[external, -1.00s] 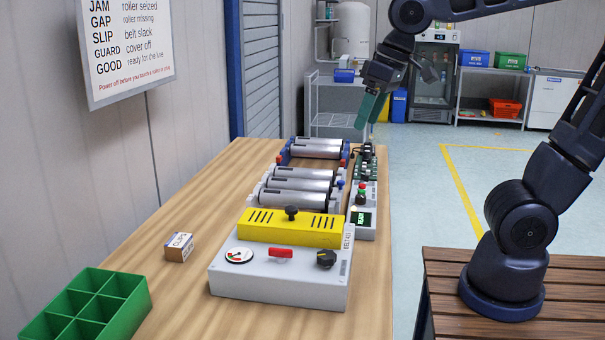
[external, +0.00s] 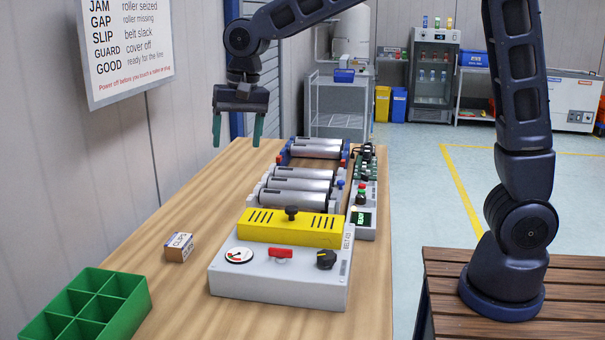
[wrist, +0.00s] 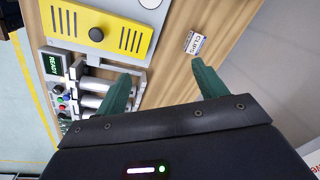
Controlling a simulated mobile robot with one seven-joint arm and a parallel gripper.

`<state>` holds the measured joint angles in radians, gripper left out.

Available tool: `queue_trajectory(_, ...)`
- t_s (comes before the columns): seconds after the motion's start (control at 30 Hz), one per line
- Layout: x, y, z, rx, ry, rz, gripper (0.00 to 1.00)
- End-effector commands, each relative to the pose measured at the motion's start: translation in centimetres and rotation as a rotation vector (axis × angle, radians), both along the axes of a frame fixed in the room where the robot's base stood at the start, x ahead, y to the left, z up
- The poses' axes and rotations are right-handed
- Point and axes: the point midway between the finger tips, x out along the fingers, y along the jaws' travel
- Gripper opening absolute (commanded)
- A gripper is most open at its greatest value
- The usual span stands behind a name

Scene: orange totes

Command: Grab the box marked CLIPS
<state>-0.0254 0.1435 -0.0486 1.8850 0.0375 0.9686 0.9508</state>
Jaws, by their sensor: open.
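The box marked CLIPS (external: 179,247) is small, brown and white, and sits on the left part of the wooden table near the wall. It also shows in the wrist view (wrist: 194,43), beyond the fingertips and nearer the right finger. My gripper (external: 237,145) points down above the far left part of the table, well above and behind the box. Its two green fingers are apart with nothing between them. In the wrist view my gripper (wrist: 160,75) is open, and the box is clear of both fingers.
A grey machine (external: 280,275) with a yellow cover (external: 290,229) and several rollers (external: 300,180) stands right of the box. A green divided tray (external: 88,305) is at the table's near left. A wall sign (external: 125,45) hangs at left. Bare tabletop surrounds the box.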

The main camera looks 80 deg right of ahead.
Motion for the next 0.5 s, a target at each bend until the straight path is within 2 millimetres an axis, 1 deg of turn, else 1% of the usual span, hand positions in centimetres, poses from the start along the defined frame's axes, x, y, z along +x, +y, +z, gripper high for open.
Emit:
queue_trajectory(0.03,1.5,0.0,-1.1,0.003,0.013,-0.031,0.71)
queue_trajectory(0.2,5.9,-0.1,-4.3,0.015,0.046,-0.148,0.71)
queue_trajectory(0.37,9.7,-0.1,-8.0,0.021,0.077,-0.260,0.71)
queue_trajectory(0.5,12.9,-0.1,-11.5,0.023,0.102,-0.356,0.71)
